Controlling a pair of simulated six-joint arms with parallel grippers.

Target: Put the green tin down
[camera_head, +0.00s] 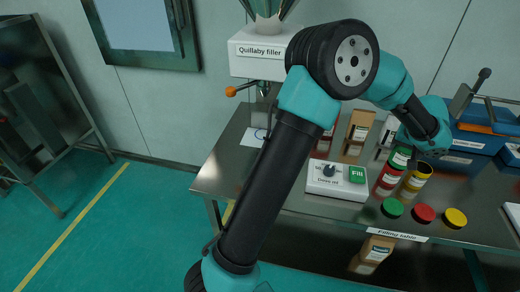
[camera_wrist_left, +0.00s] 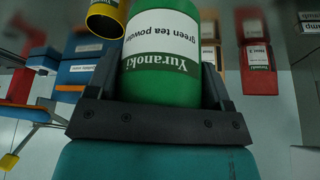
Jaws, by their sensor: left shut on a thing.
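The green tin (camera_wrist_left: 162,85), labelled "Yuranoki green tea powder", is between the fingers of my left gripper (camera_wrist_left: 160,78), which is shut on it. In the head view the tin (camera_head: 400,157) shows only in part, below my left gripper (camera_head: 410,145) and just behind the red tin (camera_head: 387,181). I cannot tell whether its base touches the table. The yellow tin (camera_head: 415,178) stands beside the red one; in the left wrist view the yellow tin (camera_wrist_left: 108,18) is near the green tin. My right gripper is not in view.
Green (camera_head: 392,207), red (camera_head: 424,213) and yellow (camera_head: 455,217) lids lie along the front of the filling table (camera_head: 290,203).

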